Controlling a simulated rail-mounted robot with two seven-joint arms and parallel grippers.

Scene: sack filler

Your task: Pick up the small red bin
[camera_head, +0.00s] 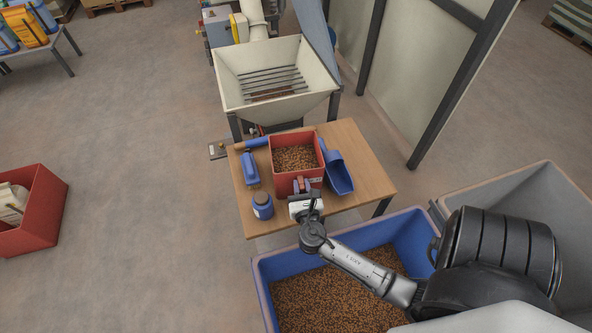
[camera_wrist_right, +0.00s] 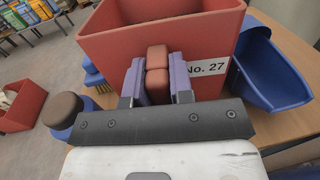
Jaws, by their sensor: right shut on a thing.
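The small red bin (camera_head: 284,181), filled with brown pellets, stands on the wooden table in the head view. In the right wrist view the bin (camera_wrist_right: 98,60) fills the upper middle, with a label reading "No. 27" on its front. My right gripper (camera_head: 302,186) is at the bin's front wall. In the wrist view its two fingers (camera_wrist_right: 158,80) are shut on the bin's red front grip between them. The finger ends partly hide the grip. My left gripper does not show.
On the table (camera_head: 347,137) a blue scoop (camera_head: 338,174) lies right of the bin. A blue tool (camera_head: 250,168) and a blue jar (camera_head: 262,205) stand left. A hopper (camera_head: 325,80) is behind; a blue crate of pellets (camera_head: 263,282) is in front.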

